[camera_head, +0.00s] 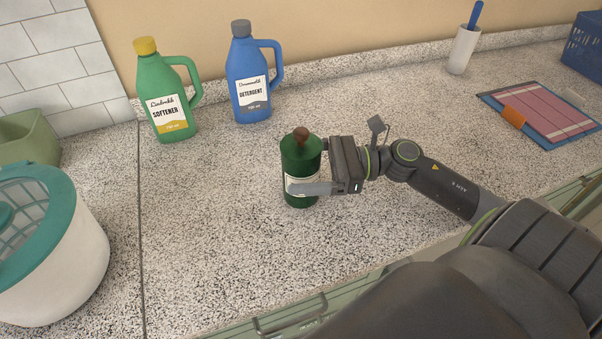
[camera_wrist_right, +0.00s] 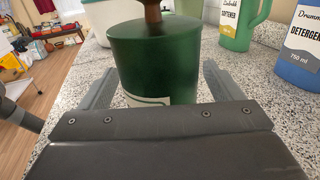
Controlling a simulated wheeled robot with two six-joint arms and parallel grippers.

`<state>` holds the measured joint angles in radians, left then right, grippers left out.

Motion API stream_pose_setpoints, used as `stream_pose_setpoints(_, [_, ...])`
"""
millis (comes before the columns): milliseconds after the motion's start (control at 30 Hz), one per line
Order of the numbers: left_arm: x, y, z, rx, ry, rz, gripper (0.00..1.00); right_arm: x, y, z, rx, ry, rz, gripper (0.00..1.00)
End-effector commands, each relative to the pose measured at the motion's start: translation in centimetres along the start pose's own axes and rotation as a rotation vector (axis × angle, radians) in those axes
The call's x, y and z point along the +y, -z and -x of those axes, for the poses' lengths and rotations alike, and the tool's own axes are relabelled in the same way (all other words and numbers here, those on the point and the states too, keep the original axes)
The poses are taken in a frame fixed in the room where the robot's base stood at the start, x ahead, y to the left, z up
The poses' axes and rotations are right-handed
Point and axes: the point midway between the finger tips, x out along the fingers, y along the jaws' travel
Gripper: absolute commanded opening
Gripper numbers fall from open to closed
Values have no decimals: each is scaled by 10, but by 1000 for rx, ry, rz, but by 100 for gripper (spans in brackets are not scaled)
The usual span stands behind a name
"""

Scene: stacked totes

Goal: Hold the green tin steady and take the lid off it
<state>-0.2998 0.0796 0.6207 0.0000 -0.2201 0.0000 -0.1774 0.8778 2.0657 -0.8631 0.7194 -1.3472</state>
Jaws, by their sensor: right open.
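The green tin (camera_head: 300,193) stands upright on the speckled counter, with a pale label on its side. Its green lid (camera_head: 297,150) with a brown knob is on top. My right gripper (camera_head: 303,180) reaches in from the right at the tin's label height. Its fingers are open, one on each side of the tin. In the right wrist view the tin (camera_wrist_right: 157,70) stands between the two open fingers (camera_wrist_right: 155,88), with a visible gap on the right side. The far finger is mostly hidden behind the tin in the head view. My left gripper is not in view.
A green softener bottle (camera_head: 168,95) and a blue detergent bottle (camera_head: 248,75) stand behind the tin. A white basket with a teal lid (camera_head: 50,250) is at the left. The counter around the tin is clear.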

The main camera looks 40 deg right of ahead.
Motion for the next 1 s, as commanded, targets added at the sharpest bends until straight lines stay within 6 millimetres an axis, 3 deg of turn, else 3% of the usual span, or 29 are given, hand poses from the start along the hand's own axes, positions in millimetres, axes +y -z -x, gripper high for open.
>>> stream_pose_setpoints(367, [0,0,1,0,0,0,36,0,0,-5,1,0,-1,86])
stream_pose_setpoints(767, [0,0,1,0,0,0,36,0,0,-5,1,0,-1,36])
stream_pose_setpoints(1000, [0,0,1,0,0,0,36,0,0,-5,1,0,-1,36])
